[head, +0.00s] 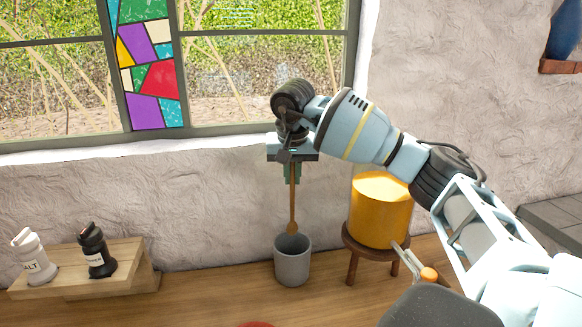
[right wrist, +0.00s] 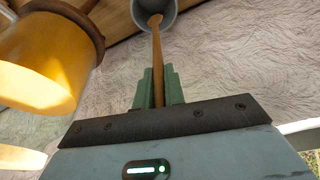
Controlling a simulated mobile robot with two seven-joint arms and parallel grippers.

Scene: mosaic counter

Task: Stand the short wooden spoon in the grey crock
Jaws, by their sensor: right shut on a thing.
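The short wooden spoon (head: 293,205) hangs nearly upright in the head view, its bowl end down at the mouth of the grey crock (head: 292,266). My right gripper (head: 292,177) is shut on the spoon's upper handle, above the crock. In the right wrist view the green fingers of the right gripper (right wrist: 158,90) close around the spoon (right wrist: 157,55), and its far end reaches the opening of the crock (right wrist: 154,10). I cannot tell how far the bowl end is inside the rim. My left gripper is not in view.
A yellow container (head: 380,212) on a wooden stool (head: 350,245) stands close right of the crock. A salt shaker (head: 33,257) and a dark shaker (head: 96,250) stand on a wooden block (head: 140,262) at the left. The counter between block and crock is clear.

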